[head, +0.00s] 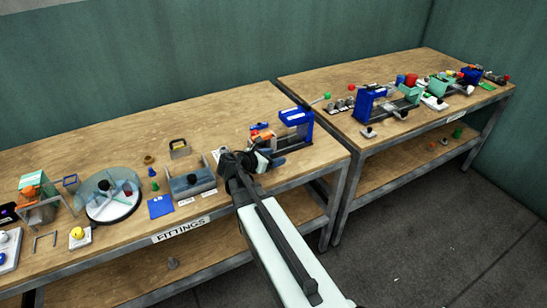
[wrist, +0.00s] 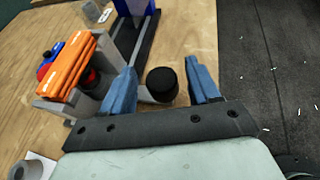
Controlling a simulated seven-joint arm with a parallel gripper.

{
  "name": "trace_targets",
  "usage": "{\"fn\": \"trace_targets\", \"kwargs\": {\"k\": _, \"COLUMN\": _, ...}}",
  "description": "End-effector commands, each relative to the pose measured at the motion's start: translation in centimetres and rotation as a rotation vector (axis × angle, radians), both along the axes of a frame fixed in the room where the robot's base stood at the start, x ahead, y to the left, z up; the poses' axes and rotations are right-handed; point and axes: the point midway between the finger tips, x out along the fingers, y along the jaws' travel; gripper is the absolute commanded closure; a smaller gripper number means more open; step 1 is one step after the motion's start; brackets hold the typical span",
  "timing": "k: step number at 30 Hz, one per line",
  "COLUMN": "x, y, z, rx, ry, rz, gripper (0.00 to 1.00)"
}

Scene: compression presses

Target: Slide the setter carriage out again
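My gripper (wrist: 161,66) is open, its two blue fingers on either side of a round black knob (wrist: 162,86). Gaps show between the knob and both fingers. The knob sits at the end of a light grey bar (wrist: 143,96), which looks like part of the setter carriage; the left finger hides part of this bar. A blue press (wrist: 137,8) stands on a dark base beyond the fingertips. In the head view my gripper (head: 262,160) is just left of the blue press (head: 297,118), and my wrist hides the knob there.
Orange blocks (wrist: 72,64) lie on a grey holder left of my fingers, close to the left one. The table edge drops to dark floor on the right. More fittings (head: 188,182) stand left of my arm.

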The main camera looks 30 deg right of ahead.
Motion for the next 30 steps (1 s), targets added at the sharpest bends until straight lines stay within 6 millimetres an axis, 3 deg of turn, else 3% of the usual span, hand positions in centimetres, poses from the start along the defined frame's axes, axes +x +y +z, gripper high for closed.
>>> {"fn": "trace_targets", "kwargs": {"k": 11, "x": -0.3, "y": 1.0, "z": 0.5, "rx": -0.001, "ry": 0.0, "rz": 0.0, "gripper": 0.39}}
{"fn": "trace_targets", "kwargs": {"k": 30, "x": -2.8, "y": 10.2, "z": 4.4, "rx": 0.0, "ry": 0.0, "rz": 0.001, "gripper": 0.39}}
